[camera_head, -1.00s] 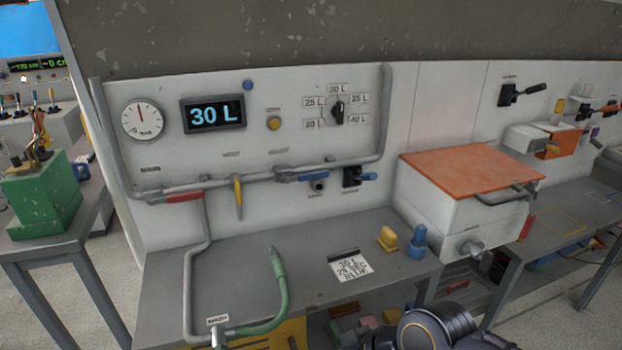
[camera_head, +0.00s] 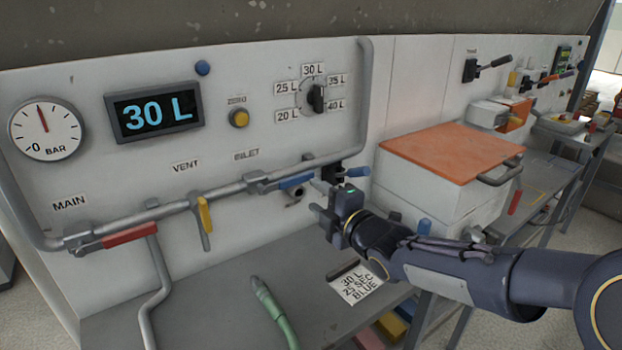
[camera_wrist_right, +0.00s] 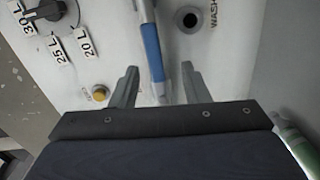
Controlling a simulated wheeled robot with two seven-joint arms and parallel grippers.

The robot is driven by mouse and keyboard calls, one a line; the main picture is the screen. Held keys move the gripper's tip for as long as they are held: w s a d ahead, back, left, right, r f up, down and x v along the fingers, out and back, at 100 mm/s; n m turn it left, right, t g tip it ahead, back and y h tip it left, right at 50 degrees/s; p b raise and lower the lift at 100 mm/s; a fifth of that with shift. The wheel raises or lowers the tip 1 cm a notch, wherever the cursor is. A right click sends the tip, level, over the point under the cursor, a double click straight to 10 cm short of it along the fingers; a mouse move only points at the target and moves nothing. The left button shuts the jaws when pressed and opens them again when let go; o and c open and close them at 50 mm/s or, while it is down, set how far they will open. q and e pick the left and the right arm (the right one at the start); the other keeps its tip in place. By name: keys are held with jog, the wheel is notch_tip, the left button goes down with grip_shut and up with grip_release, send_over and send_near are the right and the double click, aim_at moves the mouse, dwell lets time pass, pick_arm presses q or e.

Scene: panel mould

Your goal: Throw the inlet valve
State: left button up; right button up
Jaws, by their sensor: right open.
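The inlet valve has a blue lever handle (camera_head: 297,181) on the grey pipe, to the right of and below the INLET label (camera_head: 247,154). The handle lies roughly along the pipe. My right gripper (camera_head: 319,199) is at the right end of the handle, in front of the panel. In the right wrist view the blue handle (camera_wrist_right: 152,52) runs between the two spread fingers of the open right gripper (camera_wrist_right: 158,74), with gaps at both sides. Whether the fingers reach around it in depth is unclear. My left gripper is out of view.
A red main lever (camera_head: 131,236) and a yellow vent lever (camera_head: 204,214) sit on the same pipe. A black switch with a blue lever (camera_head: 359,171) is close behind my gripper. The display (camera_head: 154,112) reads 30 L. A green-ended hose (camera_head: 273,310) lies on the bench.

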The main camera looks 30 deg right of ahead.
aim_at(300, 180)
jog(key=shift+n, duration=0.6)
jog(key=w, duration=0.5)
jog(key=w+p, duration=0.1)
jog(key=w, duration=0.2)
jog(key=shift+w+a+r, duration=0.15)
jog(key=shift+a+r, duration=0.1)
jog(key=shift+a, duration=0.15)
grip_shut()
